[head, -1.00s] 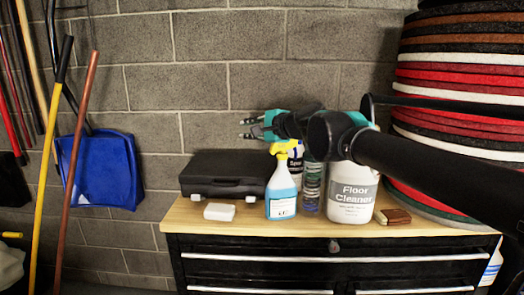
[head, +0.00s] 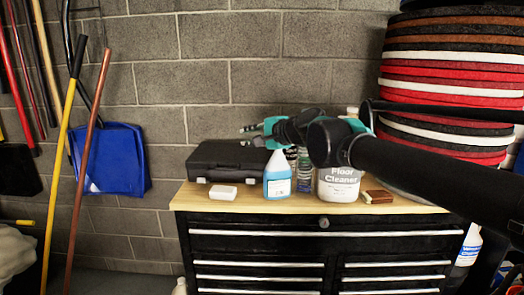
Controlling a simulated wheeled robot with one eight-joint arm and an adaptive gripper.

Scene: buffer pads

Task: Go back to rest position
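My gripper (head: 243,134) is at the left end of my dark arm, which reaches in from the right. Its two small fingertips look apart, with nothing between them. It hangs in front of the grey block wall, above and in front of the workbench top (head: 420,207). In the picture it overlaps the top of the blue spray bottle (head: 277,178), whose nozzle is hidden. My arm also hides the upper part of the floor cleaner jug (head: 338,186).
On the bench are a black case (head: 228,160), a white block (head: 222,192) and a brown block (head: 377,197). A stack of round pads (head: 450,70) stands at right behind my arm. A blue dustpan (head: 110,165) and long handles lean at left.

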